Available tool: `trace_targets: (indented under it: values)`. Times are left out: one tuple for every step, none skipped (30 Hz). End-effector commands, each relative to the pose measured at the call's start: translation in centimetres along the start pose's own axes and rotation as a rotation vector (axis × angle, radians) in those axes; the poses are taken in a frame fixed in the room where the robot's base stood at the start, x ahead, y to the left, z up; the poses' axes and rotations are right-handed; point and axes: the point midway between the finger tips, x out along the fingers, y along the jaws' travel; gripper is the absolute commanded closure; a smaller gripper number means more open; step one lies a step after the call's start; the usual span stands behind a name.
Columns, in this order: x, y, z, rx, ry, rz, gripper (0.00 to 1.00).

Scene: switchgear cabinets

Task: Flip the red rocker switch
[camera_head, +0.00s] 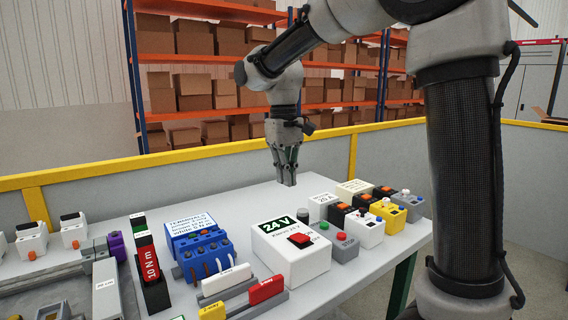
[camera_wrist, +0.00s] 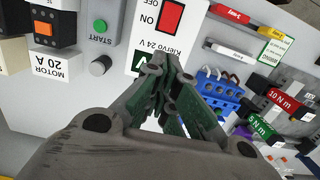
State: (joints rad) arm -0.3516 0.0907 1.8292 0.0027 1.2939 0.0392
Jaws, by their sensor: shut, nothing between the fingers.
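The red rocker switch (camera_head: 300,240) sits on top of a white box (camera_head: 282,262) with a green "24 V" label, near the front middle of the table. In the wrist view the red rocker switch (camera_wrist: 171,16) is at the top, next to the ON and OFF marks. My gripper (camera_head: 288,183) points down over the far part of the table, behind the white box and apart from it. In the wrist view my gripper (camera_wrist: 165,80) has its fingers together and empty, and it covers part of the box's green label.
Right of the white box stand a green START button (camera_head: 324,226), a red STOP button (camera_head: 341,237) and several small switch boxes. Left are a blue terminal block (camera_head: 200,245) and a red 10 N m tool (camera_head: 151,270). The table's far part (camera_head: 235,198) is clear.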

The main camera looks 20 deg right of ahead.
Motion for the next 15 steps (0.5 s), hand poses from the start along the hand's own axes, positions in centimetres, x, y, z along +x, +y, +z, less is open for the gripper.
trace_targets:
  values:
    - [-0.9,0.0,-0.2,0.000,0.002,0.000,1.00]
    - [-1.4,0.0,-0.2,0.000,0.002,0.000,1.00]
    - [-1.9,0.0,-0.3,0.000,0.002,0.000,1.00]
    - [-2.2,0.0,-0.3,0.000,0.002,0.000,1.00]
    - [-2.5,0.0,-0.4,0.000,0.001,0.000,1.00]
    - [-2.8,0.0,-0.4,0.000,0.000,0.000,1.00]
    - [-3.0,0.0,-0.4,0.000,0.000,0.000,1.00]
    - [-3.1,0.0,-0.4,0.000,0.000,0.000,1.00]
    - [-3.3,0.0,-0.4,0.000,0.000,0.000,1.00]
    - [-3.3,0.0,-0.4,0.000,0.000,0.000,1.00]
    - [-3.4,0.0,-0.4,0.000,0.000,0.000,1.00]
    - [-3.4,0.0,-0.4,0.000,-0.001,0.000,1.00]
    - [-3.4,0.0,-0.4,0.000,-0.001,0.000,1.00]
    - [-3.4,0.0,-0.4,0.000,-0.001,0.000,1.00]
    - [-3.4,0.0,-0.4,0.000,-0.001,0.000,1.00]
